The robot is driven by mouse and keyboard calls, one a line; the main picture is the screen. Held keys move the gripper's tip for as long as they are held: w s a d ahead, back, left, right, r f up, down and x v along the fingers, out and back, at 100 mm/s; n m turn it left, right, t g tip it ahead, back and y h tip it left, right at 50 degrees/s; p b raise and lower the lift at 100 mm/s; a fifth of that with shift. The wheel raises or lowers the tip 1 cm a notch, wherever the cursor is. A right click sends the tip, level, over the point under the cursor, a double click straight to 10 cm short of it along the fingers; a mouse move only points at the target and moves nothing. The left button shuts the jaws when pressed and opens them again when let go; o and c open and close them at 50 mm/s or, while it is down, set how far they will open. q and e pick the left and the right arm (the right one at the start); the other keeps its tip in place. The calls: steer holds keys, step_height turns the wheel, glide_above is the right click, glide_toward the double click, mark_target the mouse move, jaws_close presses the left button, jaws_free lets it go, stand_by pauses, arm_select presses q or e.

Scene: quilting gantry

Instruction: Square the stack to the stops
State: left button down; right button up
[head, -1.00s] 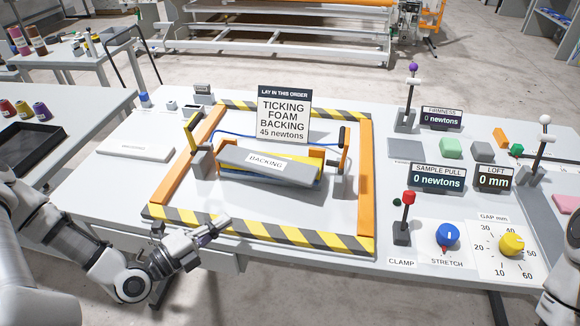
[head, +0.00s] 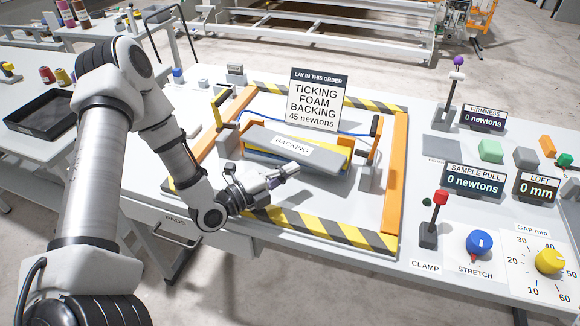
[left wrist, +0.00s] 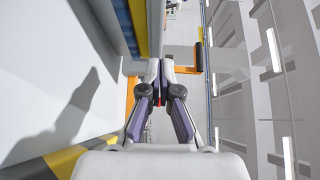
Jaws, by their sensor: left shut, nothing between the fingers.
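The stack lies between orange end stops in the middle of the table, in the head view. Its grey top layer, labelled BACKING (head: 318,155), sits askew on a yellow layer (head: 345,160) that shows at the right end. Blue shows below. My left gripper (head: 293,170) is shut and empty at the stack's front side, its tips overlapping the front edge in the picture; I cannot tell whether they touch. In the left wrist view the shut fingers (left wrist: 165,75) point along the stack's blue and yellow edge (left wrist: 136,25). My right gripper is out of view.
A striped and orange frame (head: 399,180) surrounds the stack. An order sign (head: 318,100) stands behind. The red-topped clamp lever (head: 430,222) and dials are at the right. Bare table lies in front of the stack.

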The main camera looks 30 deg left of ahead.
mark_target(292, 158)
arm_select(q)
steer(key=shift+w+a, duration=0.35)
steer(key=shift+w, duration=0.45)
steer(key=shift+w+a, duration=0.3)
steer(key=shift+w, duration=0.45)
steer(key=shift+w+a, duration=0.3)
steer(key=shift+w, duration=0.4)
steer(key=shift+f, duration=0.1)
